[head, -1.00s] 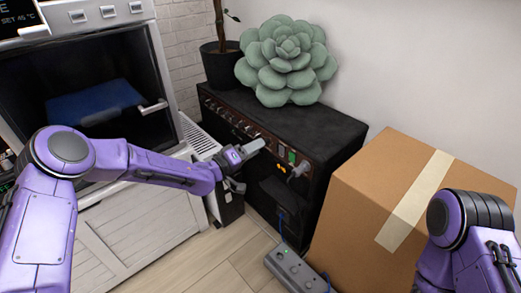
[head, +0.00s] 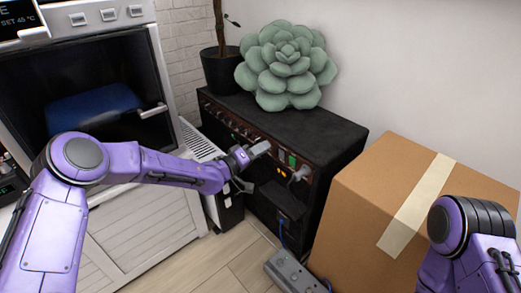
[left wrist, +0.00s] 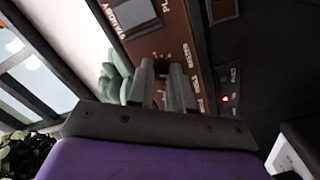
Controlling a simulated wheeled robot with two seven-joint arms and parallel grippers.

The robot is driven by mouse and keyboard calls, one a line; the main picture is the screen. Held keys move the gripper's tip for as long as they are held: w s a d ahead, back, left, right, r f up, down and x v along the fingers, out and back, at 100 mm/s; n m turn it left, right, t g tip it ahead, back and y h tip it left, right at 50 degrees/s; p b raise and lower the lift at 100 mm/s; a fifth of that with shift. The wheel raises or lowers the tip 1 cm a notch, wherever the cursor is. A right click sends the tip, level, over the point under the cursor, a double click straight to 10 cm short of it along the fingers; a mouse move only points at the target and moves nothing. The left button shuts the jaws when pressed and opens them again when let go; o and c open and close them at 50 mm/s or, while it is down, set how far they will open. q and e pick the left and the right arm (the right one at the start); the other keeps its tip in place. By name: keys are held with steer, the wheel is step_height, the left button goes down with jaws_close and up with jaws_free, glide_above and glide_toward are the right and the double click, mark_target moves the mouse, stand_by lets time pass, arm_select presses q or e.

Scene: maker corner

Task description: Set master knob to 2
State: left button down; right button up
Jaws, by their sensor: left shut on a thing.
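The amplifier (head: 318,132) is a black cabinet with a brown control panel (head: 233,124) along its upper front edge. A row of small knobs runs along the panel. My left gripper (head: 258,150) reaches the panel and is shut on a control there, apparently the master knob. The knob itself is hidden between the fingers, and I cannot read its setting. In the left wrist view, the fingers (left wrist: 163,88) stand close together against the brown panel (left wrist: 170,32), with blurred lettering beside them. My right arm shows at the lower right, but its gripper is out of frame.
A succulent (head: 286,66) and a dark plant pot (head: 222,70) stand on the amplifier. A taped cardboard box (head: 360,215) stands to its right. A grey pedal unit (head: 290,272) lies on the floor in front. A white oven-like cabinet (head: 150,225) is at left.

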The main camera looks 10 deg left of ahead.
arm_select(q)
steer(key=m, duration=1.1)
stand_by(0.3)
steer(key=shift+m, duration=0.3)
steer(key=c, duration=1)
jaws_free()
steer(key=shift+a, duration=0.1)
